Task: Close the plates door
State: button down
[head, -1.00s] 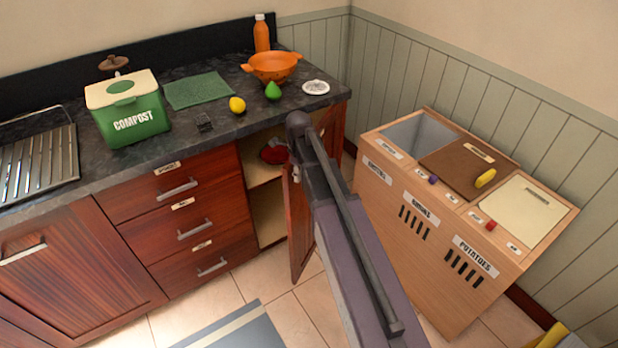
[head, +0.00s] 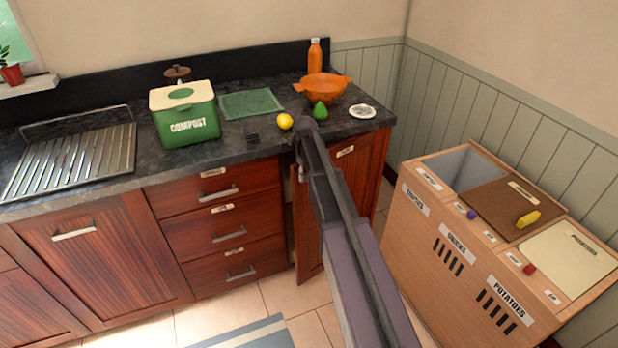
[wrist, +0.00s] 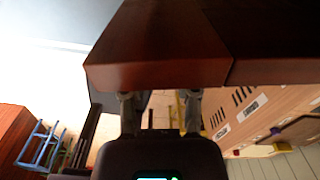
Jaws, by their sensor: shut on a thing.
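The plates door is the dark red wooden door (head: 367,177) at the right end of the counter. In the head view its face, with a small label too small to read, lies almost in line with the cabinet front. A narrow pale gap shows along its left edge. My arm hides its middle. In the wrist view a dark red wooden panel (wrist: 155,45) fills the top, with its edge at the fingers. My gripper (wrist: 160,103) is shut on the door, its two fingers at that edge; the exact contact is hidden.
A stack of drawers (head: 228,235) is left of the door. A wooden vegetable bin (head: 440,250) stands to the right. A compost box (head: 185,115), an orange colander (head: 322,87) and fruit sit on the counter. Tiled floor lies below.

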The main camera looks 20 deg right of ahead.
jog(key=shift+s, duration=0.1)
jog(key=shift+c, duration=1.8)
grip_release()
